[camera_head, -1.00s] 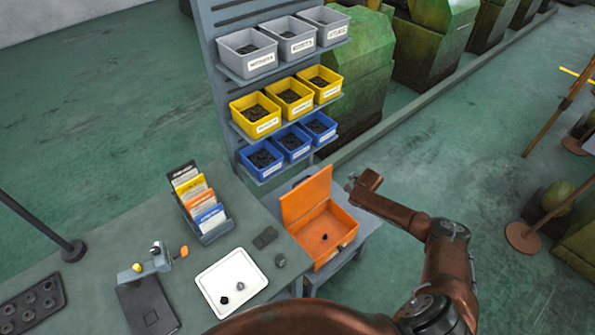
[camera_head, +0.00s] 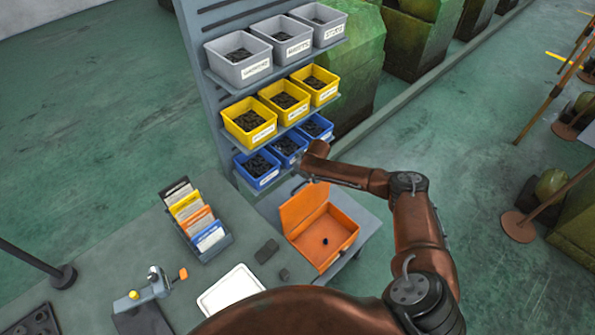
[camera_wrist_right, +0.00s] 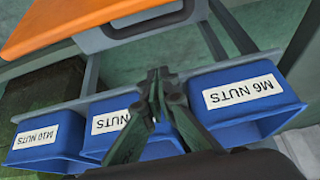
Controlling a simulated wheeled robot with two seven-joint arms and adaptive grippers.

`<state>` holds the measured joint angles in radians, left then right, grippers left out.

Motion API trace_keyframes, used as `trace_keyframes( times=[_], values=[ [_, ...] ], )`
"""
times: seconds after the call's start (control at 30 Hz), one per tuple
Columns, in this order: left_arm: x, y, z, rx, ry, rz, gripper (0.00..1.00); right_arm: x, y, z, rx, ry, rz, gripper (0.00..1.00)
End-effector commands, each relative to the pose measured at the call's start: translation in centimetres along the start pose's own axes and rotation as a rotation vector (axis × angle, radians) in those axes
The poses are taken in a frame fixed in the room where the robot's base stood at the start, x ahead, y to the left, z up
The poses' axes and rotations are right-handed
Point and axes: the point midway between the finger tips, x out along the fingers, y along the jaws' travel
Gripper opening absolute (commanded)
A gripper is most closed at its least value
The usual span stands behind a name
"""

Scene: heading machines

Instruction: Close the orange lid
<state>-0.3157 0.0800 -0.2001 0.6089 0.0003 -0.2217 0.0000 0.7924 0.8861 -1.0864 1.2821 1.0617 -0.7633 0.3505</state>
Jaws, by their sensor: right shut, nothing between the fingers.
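The orange lid (camera_head: 303,204) stands raised at the back left of its open orange box (camera_head: 330,238), which holds one small dark piece. My right gripper (camera_head: 301,172) is behind and above the lid, in front of the blue bins, and mostly hidden by its own wrist. In the right wrist view its fingertips (camera_wrist_right: 158,74) are together and empty. An orange panel (camera_wrist_right: 85,22), probably the lid, fills the top left there, apart from the fingers. My left gripper is not in view.
Blue bins (camera_head: 256,169), yellow bins (camera_head: 249,122) and grey bins (camera_head: 238,57) hang on a rack behind the box. The blue bins are close to my right gripper. A card holder (camera_head: 207,236) and a white tray (camera_head: 231,290) are on the bench at left.

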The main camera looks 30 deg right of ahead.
Motion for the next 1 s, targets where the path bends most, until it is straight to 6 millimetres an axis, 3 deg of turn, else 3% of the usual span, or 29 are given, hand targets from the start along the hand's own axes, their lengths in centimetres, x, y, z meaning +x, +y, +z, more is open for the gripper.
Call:
trace_keyframes(
  times=[0.17, 0.33, 0.53, 0.7, 1.0],
  values=[
    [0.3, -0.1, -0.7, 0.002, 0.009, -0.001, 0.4, 2.9, 0.1, 0.0, 0.001, 0.0, 0.001, 0.0],
    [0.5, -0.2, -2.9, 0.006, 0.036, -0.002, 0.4, 4.8, 0.2, 0.2, 0.001, -0.001, 0.003, 0.0],
    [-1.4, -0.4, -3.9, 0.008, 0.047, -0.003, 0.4, 3.3, 0.3, 2.5, 0.0, -0.001, 0.003, 0.0],
    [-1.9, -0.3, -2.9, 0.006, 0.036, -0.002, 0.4, 3.1, 0.2, 3.6, 0.0, 0.0, 0.002, 0.0],
    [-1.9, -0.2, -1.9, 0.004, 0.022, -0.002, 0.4, 3.2, 0.2, 3.9, 0.0, 0.0, 0.002, 0.0]
  ],
)
